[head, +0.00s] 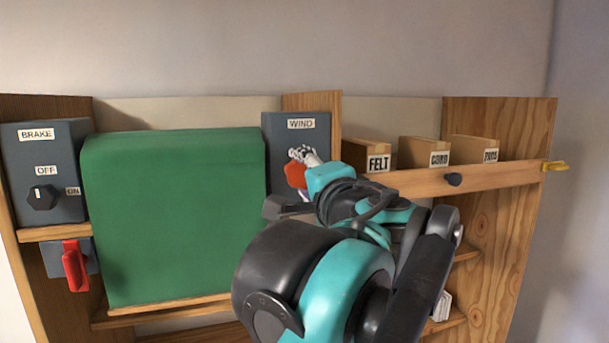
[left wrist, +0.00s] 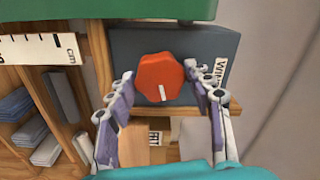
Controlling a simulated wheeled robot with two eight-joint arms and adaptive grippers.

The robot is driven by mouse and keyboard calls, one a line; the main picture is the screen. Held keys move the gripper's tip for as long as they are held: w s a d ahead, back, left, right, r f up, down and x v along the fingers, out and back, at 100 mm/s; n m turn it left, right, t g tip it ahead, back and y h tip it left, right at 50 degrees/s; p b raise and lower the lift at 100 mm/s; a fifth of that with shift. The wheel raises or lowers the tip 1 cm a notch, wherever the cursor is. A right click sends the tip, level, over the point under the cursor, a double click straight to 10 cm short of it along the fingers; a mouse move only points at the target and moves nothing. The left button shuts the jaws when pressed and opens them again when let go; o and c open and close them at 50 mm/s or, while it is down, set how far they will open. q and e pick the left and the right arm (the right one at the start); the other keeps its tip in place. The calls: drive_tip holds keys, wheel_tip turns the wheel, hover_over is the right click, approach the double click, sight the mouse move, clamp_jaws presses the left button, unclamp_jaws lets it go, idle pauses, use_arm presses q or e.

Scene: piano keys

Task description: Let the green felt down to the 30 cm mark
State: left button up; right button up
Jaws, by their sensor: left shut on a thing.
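The green felt (head: 175,215) hangs as a broad sheet on the left of the wooden frame; its lower edge is near a wooden ledge. It also shows at the top of the left wrist view (left wrist: 45,12). A dark WIND box (head: 315,128) carries a red knob (head: 296,174). In the left wrist view the red knob (left wrist: 160,78) has a white mark pointing down. My left gripper (left wrist: 161,88) is shut on it, a finger at each side. In the head view my left gripper (head: 302,165) partly hides the knob. My right gripper is out of view.
A dark BRAKE box (head: 70,160) with a black knob (head: 42,197) stands at far left, above a red lever (head: 75,265). A white cm scale (left wrist: 40,48) shows left of the knob. A wooden rail (head: 410,182) fronts the boxes marked FELT, CORD and PADS.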

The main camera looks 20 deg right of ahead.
use_arm(q)
drive_tip(key=shift+f+m, duration=0.1)
drive_tip(key=shift+m, duration=14.6)
drive_tip(key=o, duration=1.2)
drive_tip(key=shift+c, duration=0.2)
drive_tip(key=s, duration=1.2)
drive_tip(key=shift+d, duration=0.25)
